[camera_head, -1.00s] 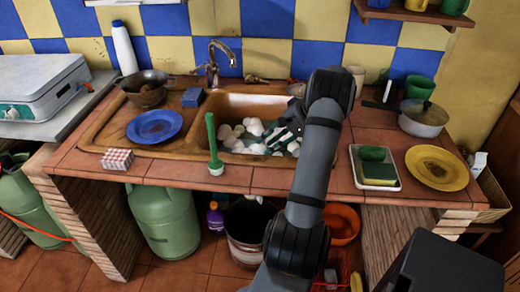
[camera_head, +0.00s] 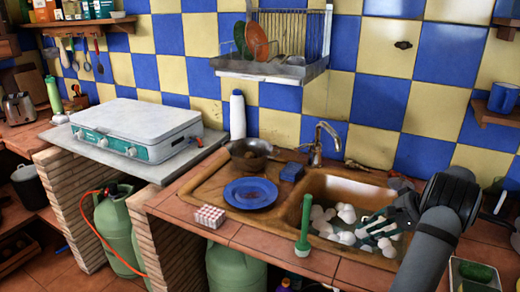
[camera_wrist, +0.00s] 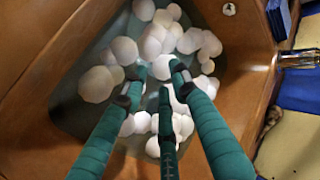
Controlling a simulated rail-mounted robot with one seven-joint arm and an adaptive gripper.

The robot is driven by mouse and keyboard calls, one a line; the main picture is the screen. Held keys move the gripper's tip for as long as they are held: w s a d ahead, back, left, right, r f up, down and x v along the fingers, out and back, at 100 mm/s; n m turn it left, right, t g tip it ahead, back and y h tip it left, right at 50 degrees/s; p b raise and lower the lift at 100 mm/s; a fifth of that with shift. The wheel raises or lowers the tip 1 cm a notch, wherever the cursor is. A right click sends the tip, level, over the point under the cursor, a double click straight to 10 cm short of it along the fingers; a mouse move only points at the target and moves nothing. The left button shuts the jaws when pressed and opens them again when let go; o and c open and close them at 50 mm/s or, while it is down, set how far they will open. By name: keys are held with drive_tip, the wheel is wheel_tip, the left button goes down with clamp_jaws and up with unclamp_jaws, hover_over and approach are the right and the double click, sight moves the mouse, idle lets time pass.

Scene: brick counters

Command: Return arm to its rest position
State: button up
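My gripper (camera_head: 376,226) hangs over the sink basin (camera_head: 345,188) at the right in the head view, at the end of my bent arm. In the wrist view my gripper (camera_wrist: 155,84) shows teal fingers with gaps between their tips and nothing held. White rounded clumps like foam (camera_wrist: 150,45) lie in the basin below and around the fingertips. Whether the tips touch the clumps cannot be told.
A faucet (camera_head: 316,143) rises behind the sink. A green-handled brush (camera_head: 304,229) stands at its front edge. A blue plate (camera_head: 250,193), a pan (camera_head: 252,152) and a blue sponge (camera_head: 292,172) are to the left. A wire dish rack (camera_head: 275,62) hangs on the wall above.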

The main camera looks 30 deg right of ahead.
drive_tip(key=x, duration=1)
drive_tip(key=shift+w+r, duration=0.15)
drive_tip(key=shift+r, duration=1.05)
